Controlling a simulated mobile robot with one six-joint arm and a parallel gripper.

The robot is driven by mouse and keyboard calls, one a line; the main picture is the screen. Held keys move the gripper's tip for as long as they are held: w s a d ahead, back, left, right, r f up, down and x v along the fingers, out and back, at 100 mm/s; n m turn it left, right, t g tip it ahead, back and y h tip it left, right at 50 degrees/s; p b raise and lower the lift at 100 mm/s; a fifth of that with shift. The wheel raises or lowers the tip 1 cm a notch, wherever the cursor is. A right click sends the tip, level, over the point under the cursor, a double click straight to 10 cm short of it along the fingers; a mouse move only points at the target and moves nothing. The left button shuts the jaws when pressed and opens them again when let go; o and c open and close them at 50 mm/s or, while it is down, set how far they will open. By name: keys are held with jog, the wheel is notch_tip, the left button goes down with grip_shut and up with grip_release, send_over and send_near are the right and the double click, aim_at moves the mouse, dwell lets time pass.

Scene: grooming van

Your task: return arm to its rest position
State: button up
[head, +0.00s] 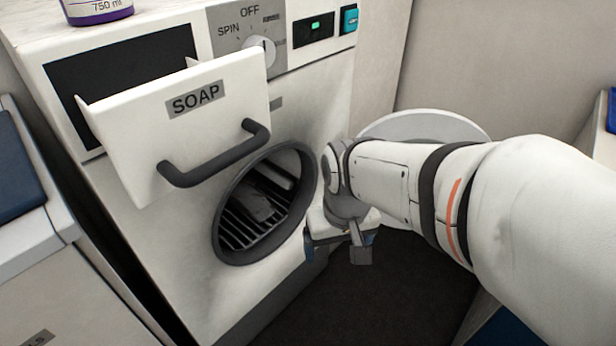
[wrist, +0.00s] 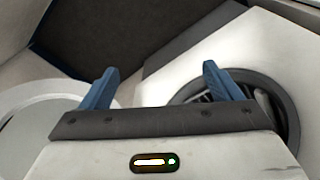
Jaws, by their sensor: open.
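My arm (head: 410,180) reaches in from the right side of the head view, in front of the washing machine.
The washer (head: 170,240) has its SOAP drawer (head: 215,110) pulled out above the round opening (head: 265,205). A purple bottle (head: 98,8) stands on top. A round white lid-like object (head: 425,124) is behind my arm. Dark floor (head: 370,300) lies clear below.

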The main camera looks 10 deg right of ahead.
jog(key=shift+s, duration=0.1)
notch_tip(320, 180, up, 30)
jog(key=t+p, duration=0.1)
jog(key=p, duration=2.6)
jog(key=shift+s, duration=0.2)
jog(key=shift+c, duration=0.4)
